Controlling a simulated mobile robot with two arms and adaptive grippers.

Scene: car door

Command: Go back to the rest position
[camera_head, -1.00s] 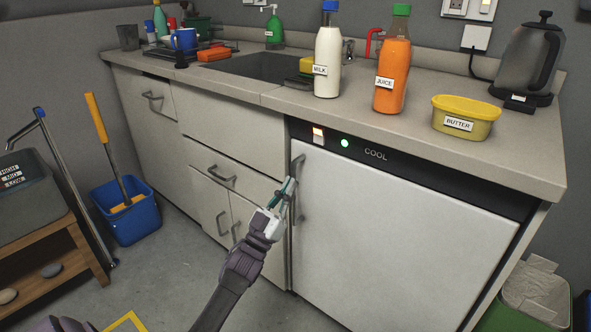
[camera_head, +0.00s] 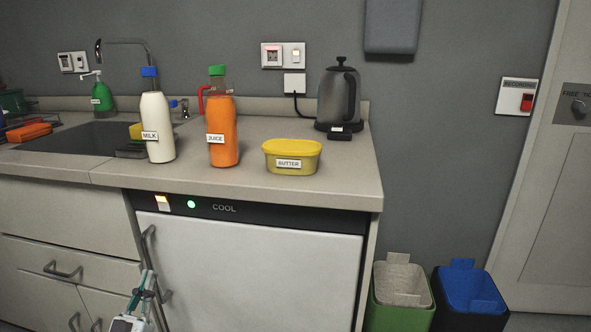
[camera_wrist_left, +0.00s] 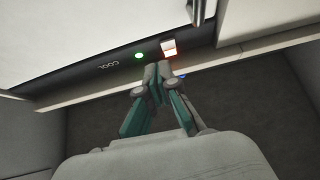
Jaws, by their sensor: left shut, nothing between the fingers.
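My left gripper (camera_head: 146,284) is at the lower left of the head view, in front of the left edge of the white fridge door (camera_head: 255,270), close to its grey handle (camera_head: 149,243). Its fingers are shut with nothing between them. In the left wrist view the gripper (camera_wrist_left: 157,72) points toward the dark fridge panel (camera_wrist_left: 95,76) with its green light and lit switch. The fridge door is closed. I cannot tell whether the fingertips touch the handle. My right gripper is out of view.
The counter (camera_head: 230,180) carries a milk bottle (camera_head: 157,128), a juice bottle (camera_head: 223,130), a yellow butter tub (camera_head: 291,152) and a kettle (camera_head: 338,97). A sink (camera_head: 75,138) is at left. A green bin (camera_head: 400,300) and a blue bin (camera_head: 470,295) stand at right on the floor.

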